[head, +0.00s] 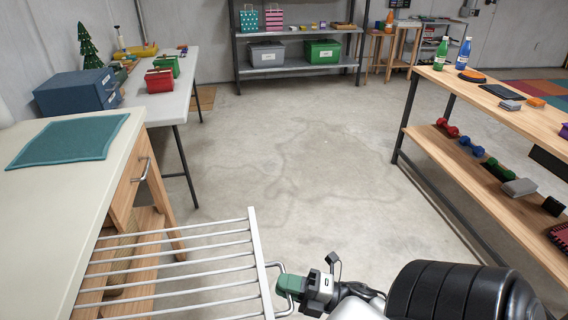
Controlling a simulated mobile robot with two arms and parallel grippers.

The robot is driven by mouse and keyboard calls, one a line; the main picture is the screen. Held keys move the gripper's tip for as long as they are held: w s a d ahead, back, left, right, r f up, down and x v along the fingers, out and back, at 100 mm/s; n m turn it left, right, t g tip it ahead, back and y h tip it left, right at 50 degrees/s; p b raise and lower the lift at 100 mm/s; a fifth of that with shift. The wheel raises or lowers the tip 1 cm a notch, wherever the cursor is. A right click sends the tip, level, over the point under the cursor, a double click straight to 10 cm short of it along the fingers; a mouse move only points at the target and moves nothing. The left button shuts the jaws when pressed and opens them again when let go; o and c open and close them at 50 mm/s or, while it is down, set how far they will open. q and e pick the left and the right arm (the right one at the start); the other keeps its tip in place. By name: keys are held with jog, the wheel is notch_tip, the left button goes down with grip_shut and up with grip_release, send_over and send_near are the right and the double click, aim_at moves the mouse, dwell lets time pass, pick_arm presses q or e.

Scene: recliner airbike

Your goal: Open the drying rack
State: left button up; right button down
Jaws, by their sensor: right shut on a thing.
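The drying rack (262,262) is a row of pale metal bars with a flat end bar, at the lower left. It stands out roughly level from the side of the wooden cabinet (133,205). A small bent metal handle (276,266) is fixed to its end bar. My right gripper (285,288), with green fingers, is shut on this handle at the outer end of the rack. The fingers hide part of the handle. The rack's near bars run out of the picture at the bottom. My left gripper is not in view.
A teal mat (70,140) lies on the cabinet's pale top. Behind it stands a white table (185,85) with bins. A wooden shelf bench (480,95) with bottles and dumbbells is at the right. The concrete floor (300,150) between is clear.

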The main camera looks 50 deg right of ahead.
jog(key=c, duration=1.3)
grip_release()
jog(key=shift+o, duration=0.5)
jog(key=shift+s, duration=0.1)
jog(key=b+v, duration=0.1)
jog(key=v, duration=0.9)
jog(key=shift+s+d, duration=0.25)
jog(key=shift+f, duration=0.15)
